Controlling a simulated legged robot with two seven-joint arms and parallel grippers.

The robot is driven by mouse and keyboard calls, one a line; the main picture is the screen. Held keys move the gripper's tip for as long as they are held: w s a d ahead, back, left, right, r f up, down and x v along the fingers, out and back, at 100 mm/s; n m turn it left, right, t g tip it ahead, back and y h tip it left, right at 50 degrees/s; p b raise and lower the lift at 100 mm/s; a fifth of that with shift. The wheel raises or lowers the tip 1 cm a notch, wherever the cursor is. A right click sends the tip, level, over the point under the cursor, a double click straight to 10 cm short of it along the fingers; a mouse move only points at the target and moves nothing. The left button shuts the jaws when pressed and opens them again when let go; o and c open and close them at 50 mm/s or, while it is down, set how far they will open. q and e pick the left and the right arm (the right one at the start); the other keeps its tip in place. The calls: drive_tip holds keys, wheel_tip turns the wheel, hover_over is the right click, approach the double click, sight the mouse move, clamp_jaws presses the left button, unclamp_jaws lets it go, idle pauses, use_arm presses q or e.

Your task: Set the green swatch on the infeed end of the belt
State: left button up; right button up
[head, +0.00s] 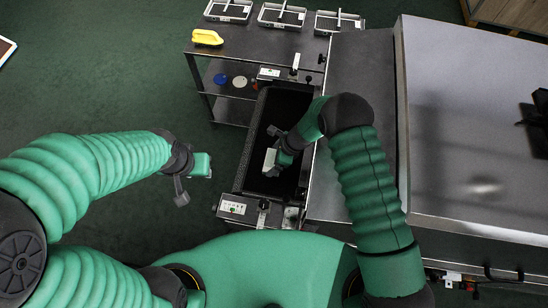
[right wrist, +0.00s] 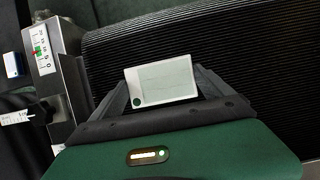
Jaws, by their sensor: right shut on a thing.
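The green swatch is a small pale card with a dark green dot in one corner; it shows in the right wrist view (right wrist: 160,80) and in the head view (head: 269,160). My right gripper (head: 271,153) is shut on it, with one finger at each side in the right wrist view (right wrist: 162,95). The swatch is over the black ribbed belt (head: 281,105); I cannot tell whether it touches the belt. The belt also fills the upper right wrist view (right wrist: 230,45). My left gripper (head: 193,180) is over the floor left of the belt; its jaws are unclear.
A metal table (head: 260,42) behind the belt carries several trays (head: 282,15) and a yellow object (head: 207,37). Discs lie on its lower shelf. The large metal dryer housing (head: 460,120) stands to the right. A labelled control box (head: 237,208) sits at the belt's near left corner.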

drive_tip(key=shift+d+f, duration=0.15)
drive_tip(key=shift+f, duration=0.15)
drive_tip(key=o, duration=1.1)
drive_tip(key=shift+a, duration=0.2)
drive_tip(key=shift+c, duration=0.2)
drive_tip(key=shift+o, duration=0.2)
drive_tip(key=shift+s+a+r, duration=0.1)
drive_tip(key=shift+a, duration=0.05)
drive_tip(key=shift+d+r, duration=0.2)
drive_tip(key=shift+r, duration=0.1)
drive_tip(key=b+v, duration=0.1)
drive_tip(key=v, duration=0.5)
drive_tip(key=shift+d+r, duration=0.1)
drive_tip(key=shift+d, duration=0.05)
drive_tip(key=shift+s+r, duration=0.1)
drive_tip(key=shift+r, duration=0.2)
